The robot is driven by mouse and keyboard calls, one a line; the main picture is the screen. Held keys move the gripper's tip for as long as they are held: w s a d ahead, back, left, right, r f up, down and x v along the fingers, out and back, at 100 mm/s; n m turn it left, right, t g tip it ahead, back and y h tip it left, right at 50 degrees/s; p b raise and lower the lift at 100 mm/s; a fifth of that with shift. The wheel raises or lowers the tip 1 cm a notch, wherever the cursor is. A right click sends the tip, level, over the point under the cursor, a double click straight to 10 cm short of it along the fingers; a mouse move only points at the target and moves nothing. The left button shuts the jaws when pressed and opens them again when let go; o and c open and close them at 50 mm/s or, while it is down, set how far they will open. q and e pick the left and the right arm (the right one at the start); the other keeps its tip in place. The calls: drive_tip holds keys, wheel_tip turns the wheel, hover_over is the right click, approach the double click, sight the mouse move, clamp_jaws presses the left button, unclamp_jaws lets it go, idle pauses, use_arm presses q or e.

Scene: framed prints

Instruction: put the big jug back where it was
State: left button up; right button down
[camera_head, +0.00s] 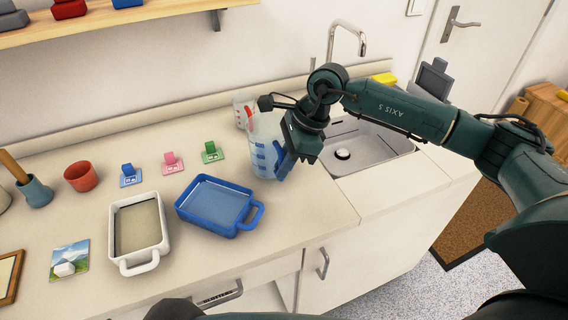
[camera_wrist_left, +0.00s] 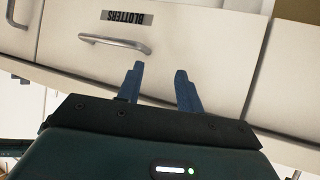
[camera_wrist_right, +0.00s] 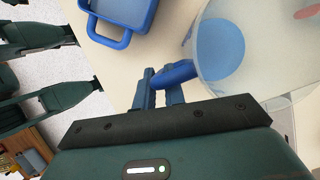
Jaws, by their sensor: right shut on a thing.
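The big jug (camera_head: 262,150), translucent with blue markings, is at the counter's back, left of the sink. My right gripper (camera_head: 284,164) is at its right side. In the right wrist view the fingers (camera_wrist_right: 161,88) are shut on the jug's blue handle (camera_wrist_right: 178,73), and the jug's body (camera_wrist_right: 222,52) fills the upper right. I cannot tell whether its base touches the counter. A smaller clear jug (camera_head: 241,105) with a red handle stands behind it, partly hidden. My left gripper (camera_wrist_left: 160,84) is open and empty, before a drawer front labelled BLOTTERS (camera_wrist_left: 127,17).
A blue tray (camera_head: 214,203) and a white tray (camera_head: 139,228) lie left of the jug. Blue, pink and green clips (camera_head: 210,152) stand behind them. The sink (camera_head: 358,148) and its tap (camera_head: 348,38) are to the right. A shelf (camera_head: 120,18) hangs above.

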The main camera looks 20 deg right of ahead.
drive_tip(key=shift+f, duration=0.45)
drive_tip(key=shift+f, duration=0.2)
drive_tip(key=c, duration=1.5)
unclamp_jaws()
drive_tip(key=shift+r, duration=0.2)
use_arm(q)
drive_tip(key=shift+w+d+b, duration=0.1)
drive_tip(key=shift+d+b, duration=0.05)
drive_tip(key=shift+b, duration=0.4)
use_arm(e)
drive_tip(key=v, duration=1.2)
